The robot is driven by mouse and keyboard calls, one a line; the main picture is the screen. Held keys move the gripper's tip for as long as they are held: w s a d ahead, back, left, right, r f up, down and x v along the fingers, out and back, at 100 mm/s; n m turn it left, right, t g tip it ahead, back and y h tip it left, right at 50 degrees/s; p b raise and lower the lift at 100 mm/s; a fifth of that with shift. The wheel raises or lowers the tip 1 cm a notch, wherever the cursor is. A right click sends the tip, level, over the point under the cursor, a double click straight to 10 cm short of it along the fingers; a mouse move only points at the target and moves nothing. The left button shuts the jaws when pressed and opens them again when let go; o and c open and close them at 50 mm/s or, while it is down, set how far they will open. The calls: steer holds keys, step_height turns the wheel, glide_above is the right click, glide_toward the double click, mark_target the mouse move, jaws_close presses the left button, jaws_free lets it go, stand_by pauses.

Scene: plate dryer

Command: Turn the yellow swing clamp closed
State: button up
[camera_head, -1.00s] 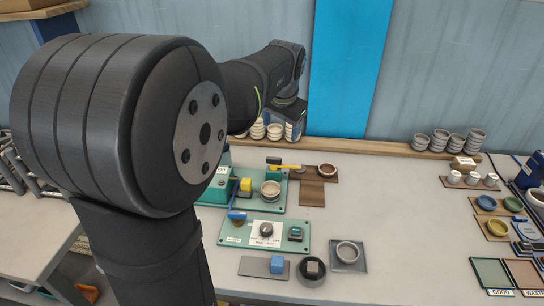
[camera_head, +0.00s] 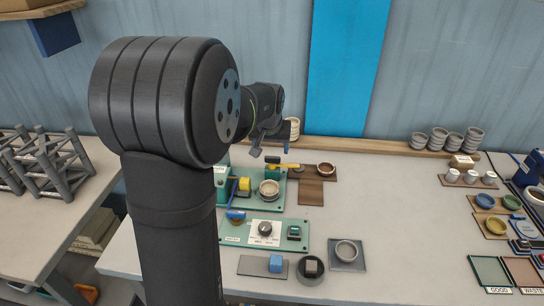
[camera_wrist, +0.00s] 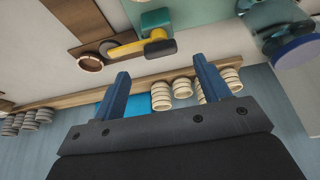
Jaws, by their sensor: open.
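The yellow swing clamp (camera_head: 289,166) is a short yellow arm with a black end, beside a green block (camera_head: 273,158) at the back of the teal fixture plate (camera_head: 283,202). In the wrist view the yellow arm (camera_wrist: 127,47) reaches from the black end (camera_wrist: 160,48) toward a brown round dish (camera_wrist: 90,62). A cream bowl (camera_head: 269,188) sits on the fixture, in front of the clamp. My gripper (camera_wrist: 162,72) is open and empty, its two blue fingers apart. In the head view it hangs above and behind the clamp, not visibly touching it.
Stacked cream bowls (camera_wrist: 161,96) stand on the wooden ledge behind, showing between and near my fingers. A control panel (camera_head: 265,233) with a dial lies in front of the fixture. A brown board (camera_head: 311,190) lies right of it.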

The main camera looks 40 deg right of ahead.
mark_target(272, 158)
steer(key=x, duration=0.6)
steer(key=shift+c, duration=0.2)
steer(key=c, duration=1.3)
steer(key=shift+c, duration=0.2)
